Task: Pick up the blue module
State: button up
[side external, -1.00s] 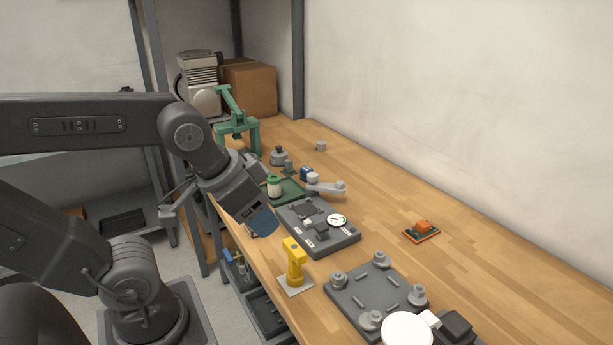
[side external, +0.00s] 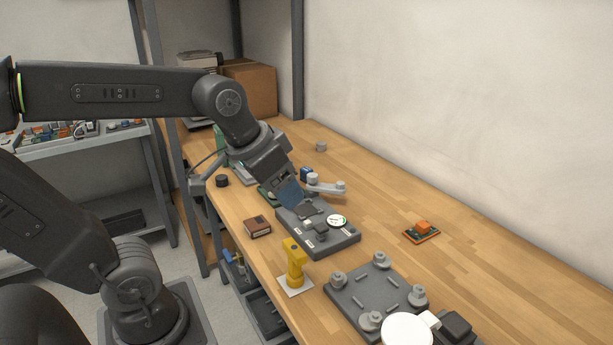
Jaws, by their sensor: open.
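A small dark blue block (side external: 306,174), which looks like the blue module, stands on the bench just behind a grey lever-like part (side external: 326,186). Its lower part is partly hidden by that part. My gripper (side external: 292,202) points down and to the right, with blue-grey fingers over the back left end of the dark grey panel (side external: 340,247). It is open, and no held object shows between the fingers. The gripper is to the left of the blue block and nearer the camera. The exact gap between the fingertips and the panel cannot be told.
The panel carries a white gauge (side external: 337,220). A brown box-like part (side external: 257,227), a yellow stand (side external: 294,265), a grey fixture plate (side external: 350,297) and an orange part (side external: 422,228) are on the bench. The right side of the wooden bench (side external: 480,235) is clear.

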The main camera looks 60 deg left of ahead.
jog(key=w+a+r, duration=0.2)
jog(key=w+a, duration=0.6)
jog(key=w, duration=0.4)
jog(key=n, duration=0.2)
send_over(305, 169)
jog(key=s+d, duration=0.1)
jog(key=s, duration=0.4)
notch_tip(305, 169, down, 14)
jog(key=shift+g+y, duration=0.3)
jog(key=shift+g, duration=0.2)
jog(key=x, duration=0.8)
jog(key=shift+a, duration=0.25)
jog(key=shift+d+x, duration=0.2)
jog(key=shift+x, duration=3)
jog(key=shift+d, duration=0.1)
jog(key=shift+c, duration=0.3)
jog(key=c, duration=0.9)
jog(key=shift+c, duration=0.3)
